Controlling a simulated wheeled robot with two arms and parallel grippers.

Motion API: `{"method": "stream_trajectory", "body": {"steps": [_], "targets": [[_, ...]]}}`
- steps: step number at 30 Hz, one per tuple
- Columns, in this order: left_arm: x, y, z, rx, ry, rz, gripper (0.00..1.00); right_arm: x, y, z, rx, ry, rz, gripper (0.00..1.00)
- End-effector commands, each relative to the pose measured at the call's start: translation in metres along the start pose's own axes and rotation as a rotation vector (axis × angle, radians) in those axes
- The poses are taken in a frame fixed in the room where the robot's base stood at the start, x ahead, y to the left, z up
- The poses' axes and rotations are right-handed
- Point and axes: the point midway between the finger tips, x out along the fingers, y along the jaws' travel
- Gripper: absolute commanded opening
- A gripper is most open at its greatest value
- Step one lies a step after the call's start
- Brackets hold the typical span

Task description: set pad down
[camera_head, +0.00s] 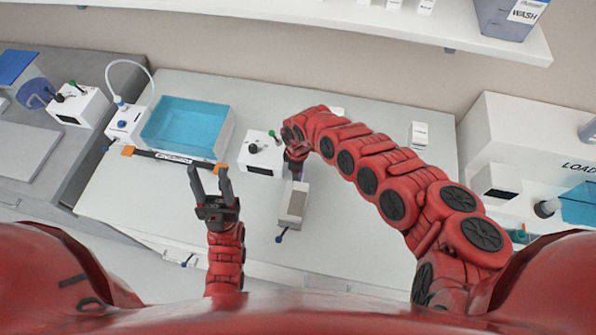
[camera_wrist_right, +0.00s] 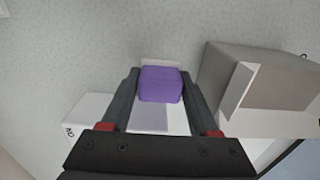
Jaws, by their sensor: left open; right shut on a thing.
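The purple pad (camera_wrist_right: 160,84) shows in the right wrist view, between the fingertips of my right gripper (camera_wrist_right: 161,88). The gripper is shut on it. In the head view my right gripper (camera_head: 296,168) points down at the back edge of a small grey-topped white box (camera_head: 292,203); the pad is mostly hidden there. I cannot tell whether the pad touches anything beneath it. My left gripper (camera_head: 210,176) is open and empty, just in front of a dark bar with orange ends (camera_head: 172,155).
A clear tank of blue liquid (camera_head: 187,127) stands behind the bar. A white box with a black knob (camera_head: 262,153) is left of my right gripper. In the right wrist view a grey box (camera_wrist_right: 262,82) stands close on the right. The bench (camera_head: 345,230) is bare at front right.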

Motion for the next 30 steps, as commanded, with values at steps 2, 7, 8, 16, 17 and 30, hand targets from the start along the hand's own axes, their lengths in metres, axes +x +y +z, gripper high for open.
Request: {"method": "stream_trajectory", "body": {"steps": [2,7,8,16,17,30], "targets": [[0.001,0.0,-0.0002,0.0,0.0,0.0,0.5,0.0055,-0.0011,0.0001,0.0,-0.001,-0.001,0.08],[0.0007,0.0,-0.0001,0.0,0.0,0.0,0.5,0.0064,0.0003,0.001,0.0,-0.002,0.002,0.08],[0.0007,0.0,-0.0001,0.0,0.0,0.0,0.5,0.0064,0.0004,0.001,0.0,-0.002,0.002,0.08],[-0.0024,0.0001,0.0004,0.0,0.0,0.0,0.5,0.0096,0.0001,0.0013,0.0,-0.003,0.001,0.72],[-0.0024,0.0001,0.0004,0.0,0.0,0.0,0.5,0.0096,0.0001,0.0013,0.0,-0.002,0.001,0.77],[0.0029,-0.0001,-0.0005,0.0,0.0,0.0,0.5,0.0039,0.0005,0.0011,0.001,-0.001,0.001,0.91]]}}
